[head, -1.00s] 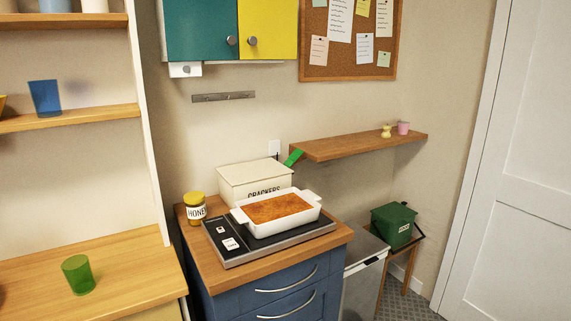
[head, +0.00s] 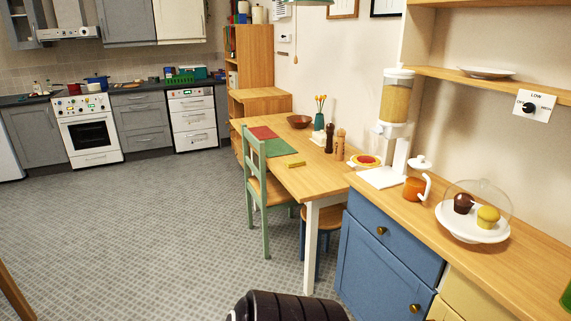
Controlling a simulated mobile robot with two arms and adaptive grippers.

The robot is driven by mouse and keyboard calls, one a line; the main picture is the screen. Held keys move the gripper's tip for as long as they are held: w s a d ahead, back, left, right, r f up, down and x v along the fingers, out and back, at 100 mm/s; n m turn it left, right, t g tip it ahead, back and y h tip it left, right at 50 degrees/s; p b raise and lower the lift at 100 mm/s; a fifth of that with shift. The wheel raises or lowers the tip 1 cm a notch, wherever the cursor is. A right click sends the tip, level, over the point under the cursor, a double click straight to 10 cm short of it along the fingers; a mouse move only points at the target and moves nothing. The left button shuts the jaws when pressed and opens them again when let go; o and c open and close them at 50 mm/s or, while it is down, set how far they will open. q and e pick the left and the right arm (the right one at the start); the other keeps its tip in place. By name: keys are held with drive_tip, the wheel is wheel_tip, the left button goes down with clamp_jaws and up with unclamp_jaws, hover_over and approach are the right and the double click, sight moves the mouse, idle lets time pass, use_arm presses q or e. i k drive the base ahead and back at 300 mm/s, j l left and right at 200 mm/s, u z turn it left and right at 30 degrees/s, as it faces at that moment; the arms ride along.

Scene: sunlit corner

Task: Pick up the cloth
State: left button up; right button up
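I cannot make out a cloth for certain in the head view. Two flat pieces lie on the wooden dining table (head: 322,178): a red one (head: 263,133) and a dark green one (head: 277,147). I cannot tell whether they are cloth or mats. A small yellow item (head: 295,163) lies near the table's front edge, too small to identify. Neither of my grippers is in view.
A green chair (head: 251,180) and a stool (head: 318,222) stand by the table. At right, a counter (head: 467,247) holds a dispenser (head: 395,100), an orange pot (head: 414,190) and a domed cake stand (head: 472,234). Open floor (head: 140,230) lies left.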

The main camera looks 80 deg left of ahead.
sight(295, 162)
drive_tip(key=u, duration=2.7)
drive_tip(key=i+j+z, duration=0.2)
drive_tip(key=i, duration=0.65)
drive_tip(key=l, duration=0.1)
